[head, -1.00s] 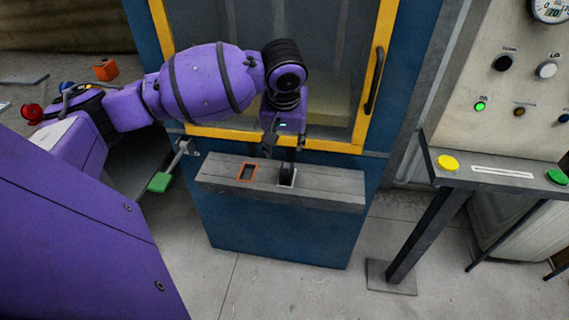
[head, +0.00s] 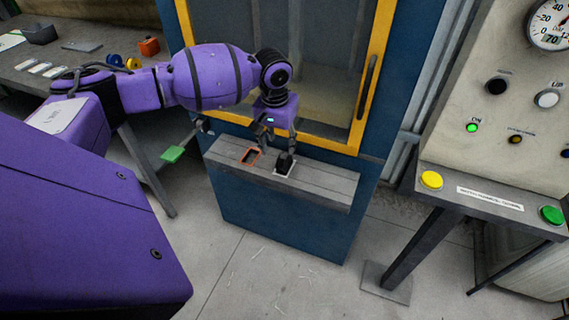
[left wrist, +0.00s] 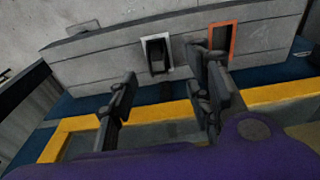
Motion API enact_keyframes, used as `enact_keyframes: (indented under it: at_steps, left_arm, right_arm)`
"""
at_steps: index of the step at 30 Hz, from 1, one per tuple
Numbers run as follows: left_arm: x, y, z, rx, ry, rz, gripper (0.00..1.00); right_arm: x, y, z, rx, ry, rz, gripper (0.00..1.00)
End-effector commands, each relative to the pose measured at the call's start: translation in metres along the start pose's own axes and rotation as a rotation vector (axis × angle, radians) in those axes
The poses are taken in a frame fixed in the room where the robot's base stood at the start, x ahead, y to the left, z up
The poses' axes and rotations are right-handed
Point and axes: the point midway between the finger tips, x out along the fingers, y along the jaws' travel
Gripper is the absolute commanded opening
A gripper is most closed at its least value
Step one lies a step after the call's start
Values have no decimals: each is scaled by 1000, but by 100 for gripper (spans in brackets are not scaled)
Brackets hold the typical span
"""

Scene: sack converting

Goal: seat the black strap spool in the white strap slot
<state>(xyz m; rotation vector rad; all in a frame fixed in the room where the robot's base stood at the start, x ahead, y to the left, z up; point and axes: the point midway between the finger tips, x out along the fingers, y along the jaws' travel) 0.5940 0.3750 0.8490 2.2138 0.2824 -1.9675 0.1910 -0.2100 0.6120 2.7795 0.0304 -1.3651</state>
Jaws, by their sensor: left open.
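The black strap spool (head: 285,161) stands in the white strap slot (head: 277,173) on the grey ledge, its top showing above the frame. How deep it sits I cannot tell. In the left wrist view the spool (left wrist: 156,62) shows dark inside the white slot frame (left wrist: 144,48). My left gripper (head: 277,141) is just above and behind the slot. In the left wrist view its fingers (left wrist: 163,80) are spread apart with nothing between them, and the spool lies beyond their tips. My right gripper is not in view.
An orange-framed slot (head: 251,157) sits left of the white one. Behind the ledge (head: 325,186) is a yellow-framed door (head: 325,138) with a dark handle (head: 368,82). A button stand (head: 480,198) is at the right. A bench (head: 75,68) with small parts is at the left.

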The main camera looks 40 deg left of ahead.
Motion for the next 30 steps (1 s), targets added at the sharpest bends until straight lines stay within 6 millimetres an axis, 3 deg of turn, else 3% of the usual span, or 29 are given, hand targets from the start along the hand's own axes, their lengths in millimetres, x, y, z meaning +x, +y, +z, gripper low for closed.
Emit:
enact_keyframes:
  at_steps: [18, 27, 30]
  left_arm:
    - [72, 8, -14, 17, 2, 1, 46]
    - [76, 8, -14, 17, 4, 1, 46]
    - [76, 8, -14, 17, 3, 1, 33]
  right_arm:
    - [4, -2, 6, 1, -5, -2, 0]
    - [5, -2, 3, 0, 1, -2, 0]
    - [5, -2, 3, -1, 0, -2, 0]
